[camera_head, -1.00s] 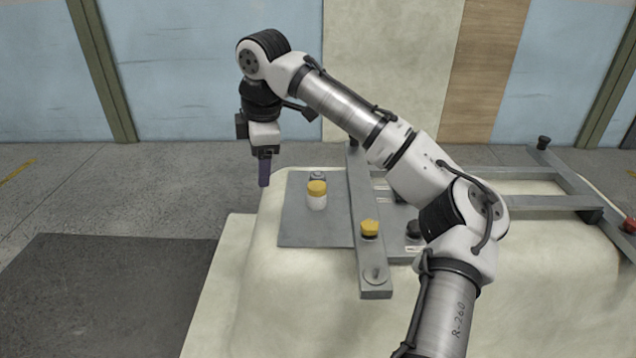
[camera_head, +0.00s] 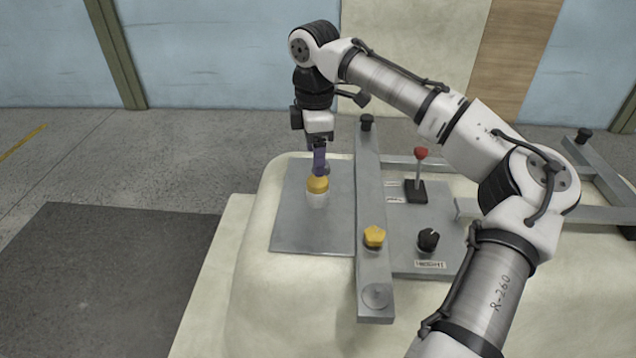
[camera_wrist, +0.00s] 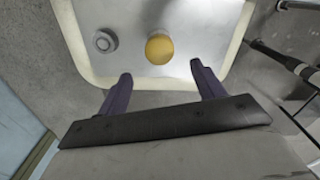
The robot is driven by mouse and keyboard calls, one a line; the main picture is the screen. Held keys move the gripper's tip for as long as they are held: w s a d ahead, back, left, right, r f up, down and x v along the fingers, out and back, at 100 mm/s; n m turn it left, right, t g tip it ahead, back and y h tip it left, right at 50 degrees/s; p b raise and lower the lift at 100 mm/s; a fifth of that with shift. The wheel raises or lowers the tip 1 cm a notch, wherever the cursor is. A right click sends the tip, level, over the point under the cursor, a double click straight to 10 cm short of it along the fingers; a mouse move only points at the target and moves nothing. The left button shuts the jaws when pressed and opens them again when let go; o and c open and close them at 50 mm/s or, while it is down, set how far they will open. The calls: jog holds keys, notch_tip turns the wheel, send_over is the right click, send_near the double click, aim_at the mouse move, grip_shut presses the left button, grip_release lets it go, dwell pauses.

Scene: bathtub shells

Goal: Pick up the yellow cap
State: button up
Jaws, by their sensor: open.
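My gripper (camera_head: 319,172) has dark purple fingers pointing down. In the head view its fingertips overlap the cap's upper edge. In the wrist view the fingers of my gripper (camera_wrist: 160,70) are apart with nothing between them. I cannot tell how high the tips are above the cap.
A small grey round fitting (camera_wrist: 103,41) stands on the plate beside the jar. Right of it runs a grey rail (camera_head: 368,200) with a yellow knob (camera_head: 374,236). Beyond are a red-topped lever (camera_head: 420,170) and a black knob (camera_head: 428,239). The plate's front left is clear.

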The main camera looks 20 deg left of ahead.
aim_at(318, 180)
jog(key=shift+w+d+f+p, duration=0.1)
jog(key=shift+d+f+p, duration=0.05)
jog(key=shift+f, duration=1.45)
jog(key=shift+d+f+p, duration=0.1)
jog(key=shift+f+p, duration=0.05)
jog(key=shift+f, duration=1.45)
jog(key=c, duration=1.1)
jog(key=shift+r, duration=0.15)
